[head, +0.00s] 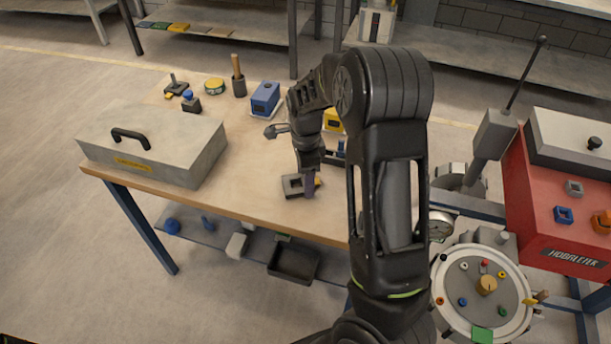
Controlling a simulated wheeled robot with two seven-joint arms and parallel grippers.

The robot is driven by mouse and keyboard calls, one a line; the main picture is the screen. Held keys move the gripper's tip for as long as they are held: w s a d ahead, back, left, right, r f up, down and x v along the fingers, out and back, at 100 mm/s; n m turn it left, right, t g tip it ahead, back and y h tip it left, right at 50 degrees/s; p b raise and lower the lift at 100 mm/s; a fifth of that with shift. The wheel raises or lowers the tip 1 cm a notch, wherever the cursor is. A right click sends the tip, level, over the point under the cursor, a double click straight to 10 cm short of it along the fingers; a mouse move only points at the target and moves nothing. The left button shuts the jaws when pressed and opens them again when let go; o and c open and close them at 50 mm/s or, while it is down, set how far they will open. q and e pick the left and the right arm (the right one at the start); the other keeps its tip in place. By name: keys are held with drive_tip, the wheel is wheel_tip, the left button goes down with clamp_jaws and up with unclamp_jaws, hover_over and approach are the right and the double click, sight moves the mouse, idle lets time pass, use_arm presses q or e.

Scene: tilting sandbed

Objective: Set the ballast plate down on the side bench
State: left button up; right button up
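The side bench (235,190) appears to be the wood-topped table with blue legs. My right gripper (309,184) points down over its front part, low at the tabletop. A small dark grey square piece with a square opening (292,186) lies at the fingertips and may be the ballast plate. My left gripper is not in view.
A grey case with black handle (155,145) fills the bench's left end. A blue box (265,99), a brush holder (238,82) and small tools stand at the back. A red machine (560,190) and round dial unit (480,295) are at right. Bare wood lies left of my gripper.

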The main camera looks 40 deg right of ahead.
drive_tip(key=shift+f, duration=0.3)
idle(0.5)
drive_tip(key=o, duration=1.5)
drive_tip(key=shift+o, duration=0.2)
drive_tip(key=shift+o, duration=1.1)
drive_tip(key=shift+r, duration=0.15)
wheel_tip(320, 180, up, 8)
drive_tip(key=p, duration=0.6)
drive_tip(key=shift+p, duration=0.4)
